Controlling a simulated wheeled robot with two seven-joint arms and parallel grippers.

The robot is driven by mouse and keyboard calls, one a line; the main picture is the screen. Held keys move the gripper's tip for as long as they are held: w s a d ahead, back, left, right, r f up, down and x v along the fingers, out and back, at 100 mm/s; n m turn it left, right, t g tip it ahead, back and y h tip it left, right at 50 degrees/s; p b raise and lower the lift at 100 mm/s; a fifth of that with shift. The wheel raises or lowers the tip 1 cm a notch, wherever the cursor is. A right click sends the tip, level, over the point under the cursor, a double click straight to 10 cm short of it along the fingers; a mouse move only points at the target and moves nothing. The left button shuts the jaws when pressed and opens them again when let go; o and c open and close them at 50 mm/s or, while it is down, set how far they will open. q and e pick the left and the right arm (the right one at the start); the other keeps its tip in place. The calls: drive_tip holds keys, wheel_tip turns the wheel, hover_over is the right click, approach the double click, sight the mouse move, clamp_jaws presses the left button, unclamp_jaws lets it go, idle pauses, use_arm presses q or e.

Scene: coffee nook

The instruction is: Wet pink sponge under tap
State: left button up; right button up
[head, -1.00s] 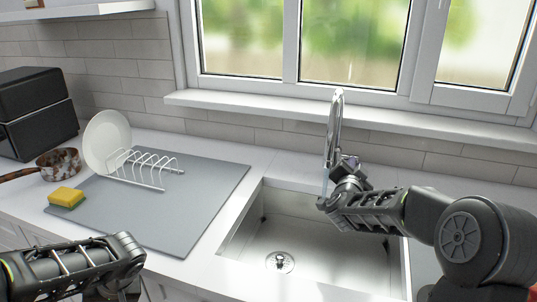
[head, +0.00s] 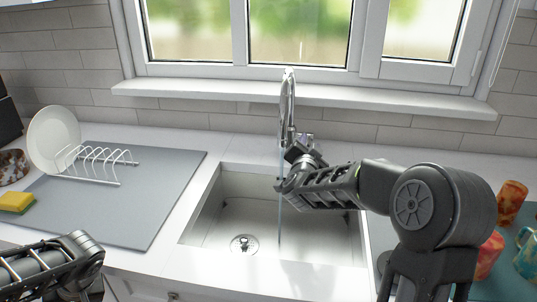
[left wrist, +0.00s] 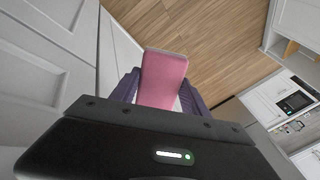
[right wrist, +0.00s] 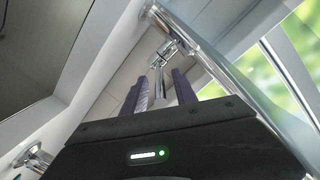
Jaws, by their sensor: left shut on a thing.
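The pink sponge (left wrist: 165,72) is held between the fingers of my left gripper (left wrist: 160,95), in the left wrist view. The sponge is not visible in the head view, where my left forearm shows low at the left. The chrome tap (head: 289,105) stands behind the sink (head: 325,232), with a thin bluish water stream (head: 281,215) falling from it. My right gripper (head: 303,148) is at the tap, near its lever. In the right wrist view its fingers (right wrist: 160,88) stand apart, with chrome tap parts (right wrist: 164,75) beyond them; contact is unclear.
A grey mat (head: 150,190) left of the sink carries a white rack (head: 95,163), with a white plate (head: 52,138) beside it. A yellow sponge (head: 16,202) lies at the far left. Colourful mugs (head: 511,200) stand at the right. The sink basin is empty.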

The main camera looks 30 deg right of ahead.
drive_tip(key=v, duration=1)
drive_tip(key=shift+s+a+b, duration=0.2)
drive_tip(key=shift+s+b, duration=0.15)
